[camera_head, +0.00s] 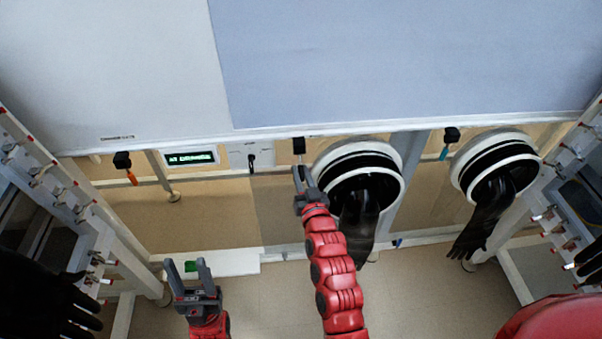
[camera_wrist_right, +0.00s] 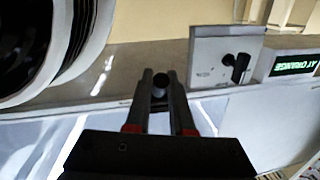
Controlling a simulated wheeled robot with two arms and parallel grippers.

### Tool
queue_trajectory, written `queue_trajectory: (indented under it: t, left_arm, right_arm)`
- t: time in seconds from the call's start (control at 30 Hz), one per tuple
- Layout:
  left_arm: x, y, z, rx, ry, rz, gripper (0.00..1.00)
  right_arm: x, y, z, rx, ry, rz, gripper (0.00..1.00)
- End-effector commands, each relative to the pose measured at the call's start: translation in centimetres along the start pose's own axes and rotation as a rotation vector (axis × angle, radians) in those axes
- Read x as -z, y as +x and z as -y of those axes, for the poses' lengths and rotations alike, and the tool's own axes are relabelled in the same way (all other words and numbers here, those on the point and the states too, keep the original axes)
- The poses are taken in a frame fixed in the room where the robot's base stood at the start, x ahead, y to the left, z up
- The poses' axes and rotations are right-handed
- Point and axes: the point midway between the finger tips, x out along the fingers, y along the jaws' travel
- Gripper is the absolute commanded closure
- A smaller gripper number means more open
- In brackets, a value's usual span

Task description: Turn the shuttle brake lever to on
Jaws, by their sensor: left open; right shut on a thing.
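My right gripper (camera_head: 300,178) is raised to the panel edge, just below a black block (camera_head: 298,145). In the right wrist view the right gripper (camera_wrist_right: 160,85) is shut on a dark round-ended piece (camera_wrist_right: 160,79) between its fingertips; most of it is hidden. A black lever (camera_head: 252,160) sits on a pale plate (camera_head: 240,151) to the left of this gripper; the lever also shows in the wrist view (camera_wrist_right: 238,66), apart from the fingers. The plate's label is too small to read, so I cannot tell which is the brake lever. My left gripper (camera_head: 190,267) is open and empty, low at the left.
A green-lit display (camera_head: 191,157) is left of the plate. Two glove ports (camera_head: 358,170) (camera_head: 492,165) with hanging black gloves stand to the right. Black blocks with an orange handle (camera_head: 131,177) and a teal handle (camera_head: 443,152) hang along the edge. White racks flank both sides.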

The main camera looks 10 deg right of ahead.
Motion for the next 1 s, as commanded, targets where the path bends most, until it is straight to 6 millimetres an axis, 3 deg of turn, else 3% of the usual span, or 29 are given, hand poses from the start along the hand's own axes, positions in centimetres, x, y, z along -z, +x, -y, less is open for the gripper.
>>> queue_trajectory:
  t: [0.27, 0.6, 1.0]
  left_arm:
    - [-0.4, -2.1, -0.1, 0.000, 0.000, 0.000, 0.50]
    - [-1.4, -8.3, -0.4, 0.000, 0.000, 0.000, 0.50]
    - [-2.4, -14.3, -0.7, 0.000, 0.000, 0.000, 0.50]
  right_arm:
    - [-0.9, 0.3, -0.1, 0.009, -0.013, -0.063, 1.00]
    - [-2.4, 1.8, -0.5, 0.044, -0.047, -0.301, 1.00]
    - [-2.3, 3.6, -0.8, 0.083, -0.091, -0.605, 1.00]
